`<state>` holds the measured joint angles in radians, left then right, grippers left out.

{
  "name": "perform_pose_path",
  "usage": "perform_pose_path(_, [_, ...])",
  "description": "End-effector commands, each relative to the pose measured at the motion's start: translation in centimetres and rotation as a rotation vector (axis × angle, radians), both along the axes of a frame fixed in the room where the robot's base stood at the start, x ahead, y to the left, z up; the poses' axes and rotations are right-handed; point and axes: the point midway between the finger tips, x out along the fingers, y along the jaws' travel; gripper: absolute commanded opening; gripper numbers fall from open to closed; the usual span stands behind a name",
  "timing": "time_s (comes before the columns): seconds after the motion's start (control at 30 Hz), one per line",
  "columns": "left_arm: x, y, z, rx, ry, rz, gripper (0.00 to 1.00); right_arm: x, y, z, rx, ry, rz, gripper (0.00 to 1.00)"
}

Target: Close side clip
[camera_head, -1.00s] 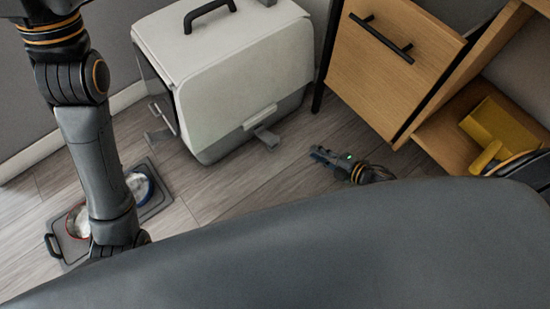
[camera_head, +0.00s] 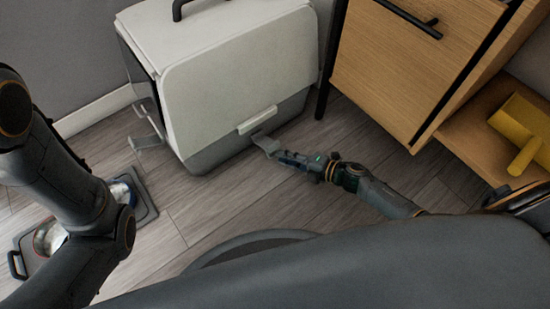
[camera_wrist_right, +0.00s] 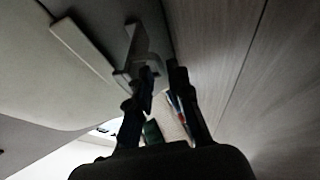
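A white box with a grey base (camera_head: 235,85) stands on the floor against the wall. A grey side clip (camera_head: 266,143) sticks outward from its front side, below a white ledge (camera_head: 257,120). My right gripper (camera_head: 279,155) is low at the floor, right beside this clip. In the right wrist view the clip (camera_wrist_right: 137,42) is just beyond the fingertips, nearest the left finger; contact is unclear. The right fingers (camera_wrist_right: 163,72) are apart, with nothing clearly held between them. Another clip (camera_head: 146,141) sticks out on the box's left side. My left gripper is out of the picture.
A wooden cabinet (camera_head: 400,70) with a dark leg stands close right of the box. A yellow object (camera_head: 522,125) lies on its low shelf. A dark tray (camera_head: 147,208) with bowls lies at left, partly behind my left arm. Floor ahead of the box is open.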

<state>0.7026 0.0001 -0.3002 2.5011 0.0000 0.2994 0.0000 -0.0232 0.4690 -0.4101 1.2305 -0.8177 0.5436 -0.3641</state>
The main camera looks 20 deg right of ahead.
Motion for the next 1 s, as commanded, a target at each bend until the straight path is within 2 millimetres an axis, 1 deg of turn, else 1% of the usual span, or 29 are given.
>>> perform_pose_path(0.03, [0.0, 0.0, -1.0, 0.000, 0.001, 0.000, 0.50, 0.8, 0.7, -0.7, 0.000, -0.003, 0.000, 0.19])
perform_pose_path(0.2, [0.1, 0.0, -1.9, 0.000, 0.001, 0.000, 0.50, 2.3, 2.1, -1.2, 0.000, -0.002, -0.001, 0.19])
perform_pose_path(0.37, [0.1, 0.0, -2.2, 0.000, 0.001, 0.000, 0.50, 2.9, 2.7, -1.3, 0.000, 0.000, -0.001, 0.19])
perform_pose_path(0.63, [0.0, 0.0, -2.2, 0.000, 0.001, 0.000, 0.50, 3.0, 2.8, -1.2, 0.000, 0.001, -0.001, 0.19])
perform_pose_path(0.67, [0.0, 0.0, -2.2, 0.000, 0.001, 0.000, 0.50, 3.0, 2.8, -1.2, 0.000, 0.001, -0.001, 0.15])
perform_pose_path(0.7, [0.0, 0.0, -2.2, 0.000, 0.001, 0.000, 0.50, 3.0, 2.8, -1.3, 0.000, 0.001, -0.001, 0.06])
perform_pose_path(0.73, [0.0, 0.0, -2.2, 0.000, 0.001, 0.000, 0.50, 3.0, 2.8, -1.3, 0.000, 0.001, -0.001, 0.00])
perform_pose_path(1.0, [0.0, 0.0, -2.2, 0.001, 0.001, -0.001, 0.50, 3.0, 2.8, -1.3, 0.000, 0.001, -0.001, 0.00])
